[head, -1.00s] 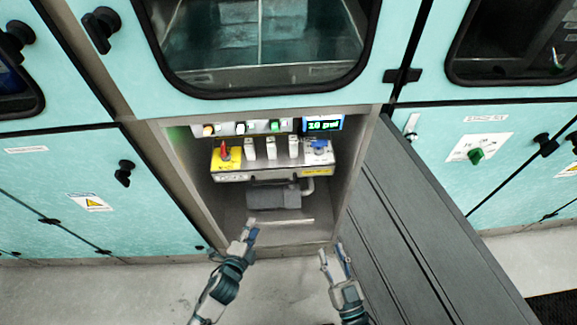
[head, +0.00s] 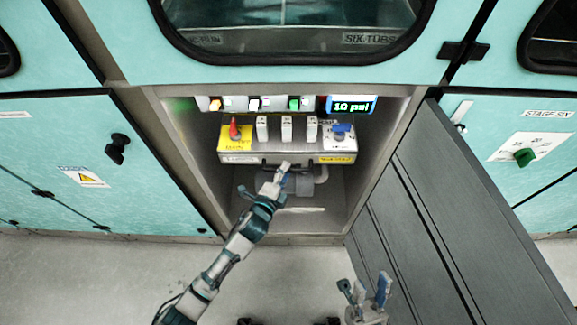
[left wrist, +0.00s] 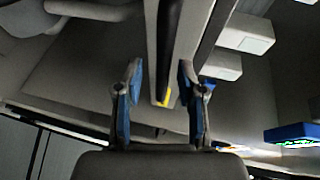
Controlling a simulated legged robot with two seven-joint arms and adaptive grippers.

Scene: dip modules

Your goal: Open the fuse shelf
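The fuse shelf (head: 285,146) is a pale panel inside the open grey cabinet. It carries three upright white blocks (head: 287,128), a red knob (head: 234,130) on a yellow patch and a blue knob (head: 342,130). My left gripper (head: 284,169) is at the middle of the shelf's lower front edge. A gap shows on both sides of the bar. My right gripper (head: 367,291) is open and empty, low in front of the cabinet.
The grey cabinet door (head: 440,220) stands open on the right, close to my right gripper. The floor in front is clear.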

